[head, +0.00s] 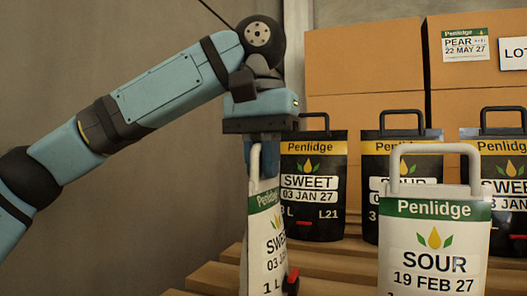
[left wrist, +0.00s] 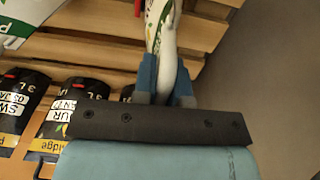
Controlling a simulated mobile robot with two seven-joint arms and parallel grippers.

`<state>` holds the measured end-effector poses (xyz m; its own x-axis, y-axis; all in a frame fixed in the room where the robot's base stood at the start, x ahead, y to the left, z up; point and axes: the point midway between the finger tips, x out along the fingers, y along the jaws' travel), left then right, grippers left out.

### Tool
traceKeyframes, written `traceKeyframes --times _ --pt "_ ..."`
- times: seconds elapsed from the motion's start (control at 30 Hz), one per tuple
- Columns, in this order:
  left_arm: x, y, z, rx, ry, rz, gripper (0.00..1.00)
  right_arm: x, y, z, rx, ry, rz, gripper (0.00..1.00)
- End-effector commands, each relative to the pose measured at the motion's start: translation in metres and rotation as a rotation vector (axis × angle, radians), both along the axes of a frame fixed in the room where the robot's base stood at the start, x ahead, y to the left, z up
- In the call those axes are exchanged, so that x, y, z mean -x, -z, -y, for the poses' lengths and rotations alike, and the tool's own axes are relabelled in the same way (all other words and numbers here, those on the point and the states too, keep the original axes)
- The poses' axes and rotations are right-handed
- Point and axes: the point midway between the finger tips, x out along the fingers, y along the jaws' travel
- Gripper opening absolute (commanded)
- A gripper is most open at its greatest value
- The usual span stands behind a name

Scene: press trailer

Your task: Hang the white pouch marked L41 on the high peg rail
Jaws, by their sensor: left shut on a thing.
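My left gripper (head: 260,150) points down and is shut on the white handle of a white pouch (head: 266,240) with a green Penlidge band. The pouch hangs nearly edge-on to me and reads "SWEET", "03 JA" and "1 L"; no L41 mark can be read on it. In the left wrist view the blue fingers (left wrist: 166,85) pinch the handle, and part of the white pouch (left wrist: 155,18) shows beyond them. A second white pouch (head: 436,245) reads "SOUR 19 FEB 27" and stands at front right. My right gripper and the high peg rail are not in view.
Black pouches with handles, such as the SWEET L21 pouch (head: 314,200), stand in a row behind on a wooden slatted surface (head: 225,276). Brown cartons (head: 365,60) are stacked behind them. A plain wall (head: 90,60) is at left, with free room before it.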

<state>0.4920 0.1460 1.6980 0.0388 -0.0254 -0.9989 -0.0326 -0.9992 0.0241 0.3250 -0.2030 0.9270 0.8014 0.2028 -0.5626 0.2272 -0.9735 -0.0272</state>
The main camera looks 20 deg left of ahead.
Motion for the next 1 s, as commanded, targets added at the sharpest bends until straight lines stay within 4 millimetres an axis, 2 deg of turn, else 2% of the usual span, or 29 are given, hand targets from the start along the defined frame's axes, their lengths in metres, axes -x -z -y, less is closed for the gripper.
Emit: traceKeyframes --times 0.17,0.2,0.3,0.67,0.87,1.0 --pt "0.000 0.000 0.000 0.001 0.000 0.001 0.00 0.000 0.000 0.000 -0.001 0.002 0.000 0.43" --pt "0.000 0.001 0.000 -0.001 0.001 -0.001 0.17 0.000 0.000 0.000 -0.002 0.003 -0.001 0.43" --pt "0.000 0.001 0.000 -0.001 0.000 -0.001 0.38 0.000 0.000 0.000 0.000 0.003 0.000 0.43" --pt "0.000 -0.004 0.000 -0.001 0.000 0.001 0.38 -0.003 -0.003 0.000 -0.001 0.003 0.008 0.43" --pt "0.002 -0.031 0.000 -0.002 -0.002 0.004 0.38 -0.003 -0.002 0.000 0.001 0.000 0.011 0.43" --pt "0.003 -0.062 -0.001 -0.001 -0.003 0.006 0.38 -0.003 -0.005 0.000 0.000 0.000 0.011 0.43"
